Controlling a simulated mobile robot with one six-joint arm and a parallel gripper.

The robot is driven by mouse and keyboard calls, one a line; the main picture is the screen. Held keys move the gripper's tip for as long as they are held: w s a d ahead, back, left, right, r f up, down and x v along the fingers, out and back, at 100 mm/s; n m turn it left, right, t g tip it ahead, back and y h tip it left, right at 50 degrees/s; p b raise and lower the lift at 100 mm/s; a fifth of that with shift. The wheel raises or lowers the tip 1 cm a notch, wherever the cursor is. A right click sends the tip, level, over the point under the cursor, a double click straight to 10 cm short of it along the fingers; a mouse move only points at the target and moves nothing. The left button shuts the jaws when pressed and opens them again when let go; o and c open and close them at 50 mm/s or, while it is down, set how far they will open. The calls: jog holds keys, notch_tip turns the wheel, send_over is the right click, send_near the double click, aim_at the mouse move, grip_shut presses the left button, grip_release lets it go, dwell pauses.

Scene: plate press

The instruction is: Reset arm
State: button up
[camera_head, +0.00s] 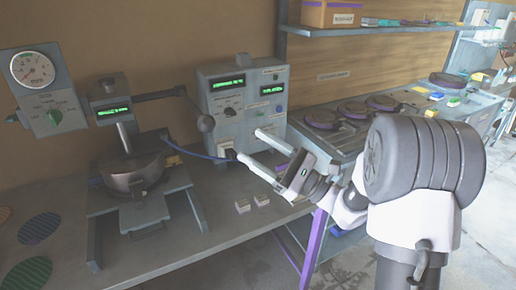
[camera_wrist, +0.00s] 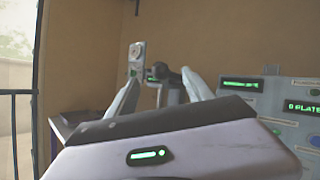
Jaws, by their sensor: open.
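My gripper (camera_head: 252,152) is open and empty in the head view, held in the air in front of the control box. Its two white fingers point left, toward the press. In the wrist view my gripper (camera_wrist: 160,95) shows its two fingers spread apart with nothing between them. The press (camera_head: 137,172) stands on the bench at the left, with a round dark chamber and a lever ending in a ball knob. The press also shows small and far off in the wrist view (camera_wrist: 172,80).
A control box (camera_head: 242,105) with green displays stands behind my gripper. Two small blocks (camera_head: 252,202) lie on the bench (camera_head: 215,225). Round patterned discs (camera_head: 40,228) lie at the left. A side table (camera_head: 350,140) carries round plates. A shelf (camera_head: 375,30) hangs above. Bare floor shows at right.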

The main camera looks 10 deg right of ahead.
jog(key=s+a+f+n+g+h, duration=0.1)
jog(key=s+a+n+g+h, duration=0.1)
jog(key=s+a+n+g, duration=0.55)
jog(key=s+a+f+n+g+h, duration=0.25)
jog(key=s+a+g, duration=0.3)
jog(key=s, duration=0.55)
jog(key=s+d+f+n+t+h, duration=0.2)
jog(key=s+d+f+n+h, duration=0.35)
jog(key=s+h, duration=0.3)
jog(key=d+r+n+t+h, duration=0.1)
jog(key=d+t+h, duration=0.3)
jog(key=d, duration=0.3)
jog(key=shift+w, duration=0.35)
jog(key=shift+a, duration=0.1)
